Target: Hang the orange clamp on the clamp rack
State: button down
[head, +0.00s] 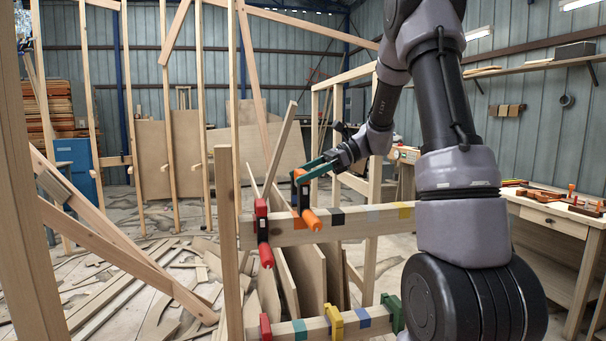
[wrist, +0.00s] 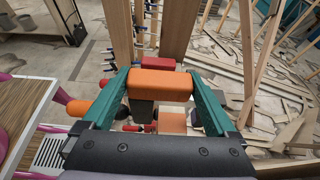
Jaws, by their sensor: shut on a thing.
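The orange clamp (head: 310,219) is at the upper rail of the clamp rack (head: 355,230), right of a hanging red clamp (head: 262,232). Its orange handle slants down in front of the rail, near an orange mark (head: 299,223). My gripper (head: 303,175) reaches it from the right, with teal fingers shut on its top. In the wrist view, the orange clamp's head (wrist: 162,84) sits between the two teal fingers of my gripper (wrist: 160,78). Whether the clamp rests on the rail or is just above it, I cannot tell.
A lower rail holds a red clamp (head: 265,327), a yellow clamp (head: 335,322) and a green clamp (head: 392,313). The upper rail right of the orange clamp is bare, with coloured marks. A wooden workbench (head: 555,228) stands at the right. Timber offcuts litter the floor at left.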

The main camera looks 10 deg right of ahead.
aim_at(304, 201)
jog(key=shift+f, duration=0.1)
dwell(0.3)
jog(key=shift+f, duration=1.6)
jog(key=shift+f, duration=0.15)
jog(key=shift+f, duration=1.35)
jog(key=shift+f, duration=0.2)
jog(key=shift+f, duration=0.3)
grip_release()
